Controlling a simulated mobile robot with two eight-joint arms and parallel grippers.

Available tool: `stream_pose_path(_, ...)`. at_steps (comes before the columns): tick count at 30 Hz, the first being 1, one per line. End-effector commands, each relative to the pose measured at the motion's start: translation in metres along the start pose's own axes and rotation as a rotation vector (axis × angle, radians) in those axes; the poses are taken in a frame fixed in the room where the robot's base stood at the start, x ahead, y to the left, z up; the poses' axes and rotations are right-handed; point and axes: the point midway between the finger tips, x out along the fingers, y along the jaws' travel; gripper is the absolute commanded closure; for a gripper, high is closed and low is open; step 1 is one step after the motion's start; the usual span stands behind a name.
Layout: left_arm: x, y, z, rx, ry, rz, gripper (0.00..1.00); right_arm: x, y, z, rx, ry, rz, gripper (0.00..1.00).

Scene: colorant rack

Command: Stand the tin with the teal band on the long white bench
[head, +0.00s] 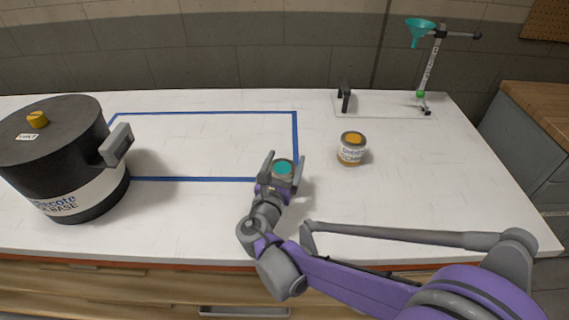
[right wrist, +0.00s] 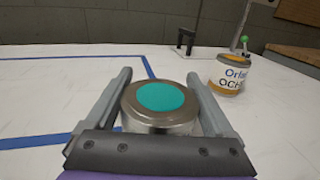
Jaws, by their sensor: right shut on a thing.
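The tin with a teal disc on its lid (head: 283,168) is between the fingers of my right gripper (head: 282,172), at the lower right corner of the blue tape outline. In the right wrist view the tin (right wrist: 160,103) is upright, with a finger on each side, and my right gripper (right wrist: 162,95) is shut on it. Its side band is mostly hidden. The long white bench (head: 210,220) lies under it; I cannot tell whether the tin's base touches the bench. My left gripper is not in view.
An orange-topped tin (head: 351,148) stands to the right. A large black pot (head: 60,150) stands at the left. A stand with a teal funnel (head: 420,30) is at the back right. The blue tape outline (head: 200,113) encloses clear bench.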

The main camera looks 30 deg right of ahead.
Motion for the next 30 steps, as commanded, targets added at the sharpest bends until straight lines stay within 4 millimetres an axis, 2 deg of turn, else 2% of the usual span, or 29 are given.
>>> stream_pose_path(11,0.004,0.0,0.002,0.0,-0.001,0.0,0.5,0.0,0.0,-0.005,-0.001,0.0,0.0,0.77)
stream_pose_path(12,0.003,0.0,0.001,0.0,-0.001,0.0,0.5,0.0,0.0,-0.004,0.0,0.0,0.0,0.05)
stream_pose_path(13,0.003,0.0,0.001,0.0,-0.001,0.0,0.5,0.0,0.0,-0.004,0.0,0.0,0.0,0.0)
stream_pose_path(23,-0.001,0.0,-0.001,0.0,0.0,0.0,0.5,-0.001,0.0,0.001,0.0,0.0,0.001,0.0)
stream_pose_path(26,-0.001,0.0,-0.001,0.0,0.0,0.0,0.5,-0.015,0.001,-0.001,0.0,0.0,0.003,0.0)
stream_pose_path(30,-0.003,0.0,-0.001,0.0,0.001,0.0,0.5,-0.044,0.002,0.0,0.001,0.0,0.006,0.0)
